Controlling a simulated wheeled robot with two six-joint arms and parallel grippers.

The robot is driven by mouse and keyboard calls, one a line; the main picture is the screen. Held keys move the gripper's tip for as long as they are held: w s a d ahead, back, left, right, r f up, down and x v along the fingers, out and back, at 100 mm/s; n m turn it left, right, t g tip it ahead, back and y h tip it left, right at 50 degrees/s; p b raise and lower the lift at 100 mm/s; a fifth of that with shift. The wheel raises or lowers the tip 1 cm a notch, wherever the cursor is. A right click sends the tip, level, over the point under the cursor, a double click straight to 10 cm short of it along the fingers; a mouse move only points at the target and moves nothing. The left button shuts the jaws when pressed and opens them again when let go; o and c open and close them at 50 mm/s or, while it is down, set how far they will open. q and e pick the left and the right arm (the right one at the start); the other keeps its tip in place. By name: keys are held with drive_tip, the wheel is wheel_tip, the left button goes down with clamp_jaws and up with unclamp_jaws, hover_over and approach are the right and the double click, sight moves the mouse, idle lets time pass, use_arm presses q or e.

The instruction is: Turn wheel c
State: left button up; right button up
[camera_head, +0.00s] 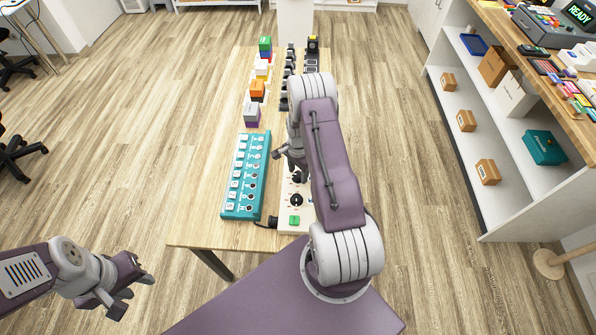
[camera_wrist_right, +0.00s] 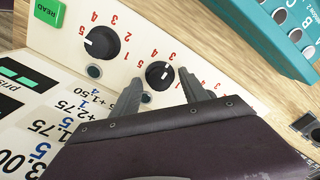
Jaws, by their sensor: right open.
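A white panel (camera_wrist_right: 60,15) carries black round wheels ringed by red digits. In the right wrist view one wheel (camera_wrist_right: 161,75) shows between my right gripper's fingertips (camera_wrist_right: 160,71), which are apart; contact cannot be told. Another wheel (camera_wrist_right: 102,42) is to its left, with a white mark on its left side. No letter naming wheel c is legible. In the head view a wheel (camera_head: 296,200) shows below my right gripper (camera_head: 292,163), and my arm hides part of the panel. My left gripper (camera_head: 133,294) is open and empty, off the table at lower left.
A green READ button (camera_wrist_right: 47,11) is at the panel's end. A teal board (camera_head: 244,176) with several white keys lies left of the panel. Coloured blocks (camera_head: 257,88) stand farther back on the wooden table (camera_head: 200,222). A shelf (camera_head: 520,165) with boxes is at right.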

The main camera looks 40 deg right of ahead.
clamp_jaws()
drive_tip(key=shift+n, duration=0.3)
drive_tip(key=n+b, duration=0.1)
drive_tip(key=n, duration=0.1)
drive_tip(key=shift+n, duration=0.4)
drive_tip(key=n+b, duration=0.1)
drive_tip(key=n, duration=0.4)
drive_tip(key=n+b, duration=0.1)
drive_tip(key=n, duration=0.4)
drive_tip(key=shift+n+b, duration=0.3)
drive_tip(key=shift+n, duration=1.9)
